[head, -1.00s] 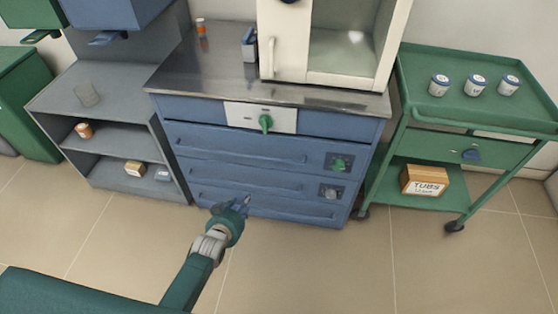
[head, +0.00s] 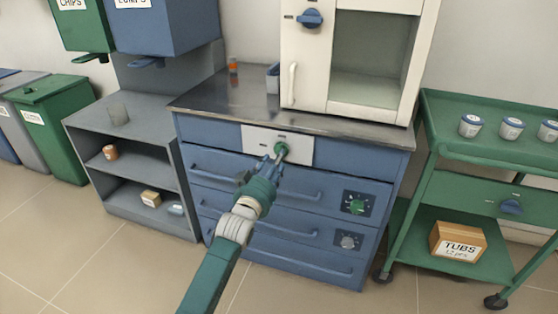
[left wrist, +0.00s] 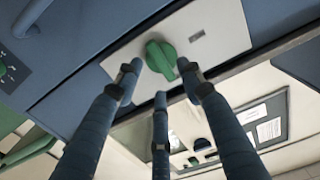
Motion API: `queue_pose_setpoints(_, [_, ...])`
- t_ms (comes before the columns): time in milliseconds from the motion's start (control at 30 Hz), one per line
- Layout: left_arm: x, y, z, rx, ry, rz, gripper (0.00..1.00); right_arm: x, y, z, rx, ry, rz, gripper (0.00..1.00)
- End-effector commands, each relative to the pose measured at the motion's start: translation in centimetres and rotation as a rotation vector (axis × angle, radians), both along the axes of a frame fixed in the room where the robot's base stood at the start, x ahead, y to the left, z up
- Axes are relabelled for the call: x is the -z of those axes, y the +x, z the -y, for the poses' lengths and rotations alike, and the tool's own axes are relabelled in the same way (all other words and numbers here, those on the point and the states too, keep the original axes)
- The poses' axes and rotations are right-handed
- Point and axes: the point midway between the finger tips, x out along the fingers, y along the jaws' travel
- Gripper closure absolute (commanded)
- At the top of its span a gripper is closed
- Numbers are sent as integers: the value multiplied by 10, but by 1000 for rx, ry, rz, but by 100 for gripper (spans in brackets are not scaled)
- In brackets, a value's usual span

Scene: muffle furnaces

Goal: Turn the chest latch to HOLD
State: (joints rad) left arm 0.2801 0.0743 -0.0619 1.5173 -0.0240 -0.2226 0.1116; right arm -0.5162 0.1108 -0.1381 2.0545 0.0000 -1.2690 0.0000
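The chest latch is a green knob (head: 281,149) on a white plate (head: 300,151) at the top front of the blue drawer chest (head: 212,134). In the left wrist view the knob (left wrist: 161,60) has a raised grip bar that points a little off the plate's short axis. Small marks on the plate are too small to read. My left gripper (head: 273,161) is at the knob, which it partly hides in the head view. In the left wrist view its fingers (left wrist: 159,78) are spread, one on each side of the knob and one below, with gaps showing. My right gripper is out of view.
A white furnace (head: 312,101) with a blue knob stands on the chest's steel top. Below the latch are drawers with bar handles, and a green dial (head: 356,206) and grey dial (head: 348,241). A green cart (head: 427,165) stands right, a grey shelf (head: 88,120) left.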

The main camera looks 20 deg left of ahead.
Motion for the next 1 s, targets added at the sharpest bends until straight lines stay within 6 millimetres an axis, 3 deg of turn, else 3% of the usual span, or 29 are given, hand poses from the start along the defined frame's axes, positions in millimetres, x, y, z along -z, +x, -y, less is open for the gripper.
queue_pose_setpoints(233, [1,31,2,1,0,1,61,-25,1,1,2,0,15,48])
queue_pose_setpoints(600, [0,37,2,1,0,0,61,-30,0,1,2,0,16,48])
queue_pose_setpoints(800, [0,36,2,1,0,-1,100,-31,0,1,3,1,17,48])
queue_pose_setpoints(1000, [0,36,2,1,-5,-1,100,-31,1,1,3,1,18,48])
